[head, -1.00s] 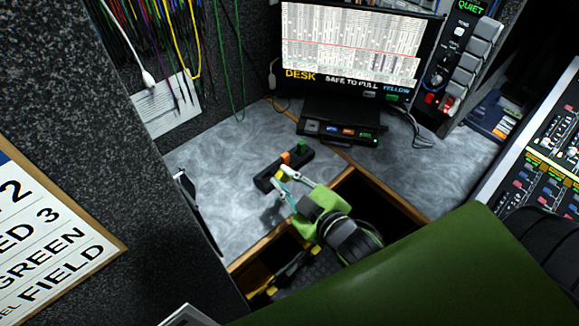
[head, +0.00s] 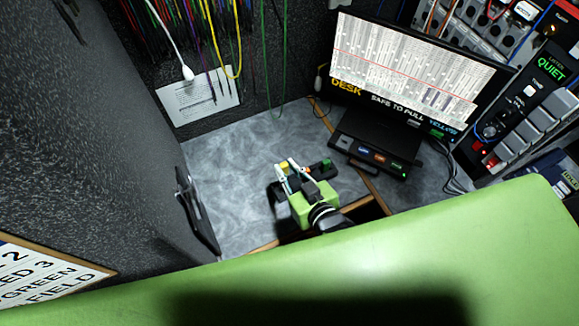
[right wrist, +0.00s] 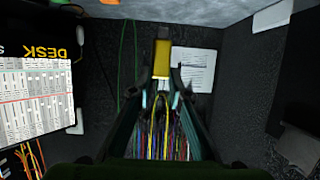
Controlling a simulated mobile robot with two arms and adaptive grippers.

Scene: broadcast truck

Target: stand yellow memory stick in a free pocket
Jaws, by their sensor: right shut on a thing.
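The yellow memory stick (right wrist: 162,58) is between the fingertips of my right gripper (right wrist: 162,80) in the right wrist view. In the head view its yellow end (head: 284,165) shows at the tips of the right gripper (head: 287,168), which is shut on it. The black pocket holder (head: 316,173) lies on the desk behind the gripper and is partly hidden by it. A green stick (head: 326,163) stands at its right end. The pockets cannot be made out. My left gripper is out of view.
A monitor (head: 405,80) and a small button panel (head: 368,157) stand right of the holder. Hanging cables (head: 205,30) and a paper sheet (head: 200,100) are on the back wall. The grey desk (head: 225,160) is clear left of the holder. A wooden edge (head: 262,247) runs along its front.

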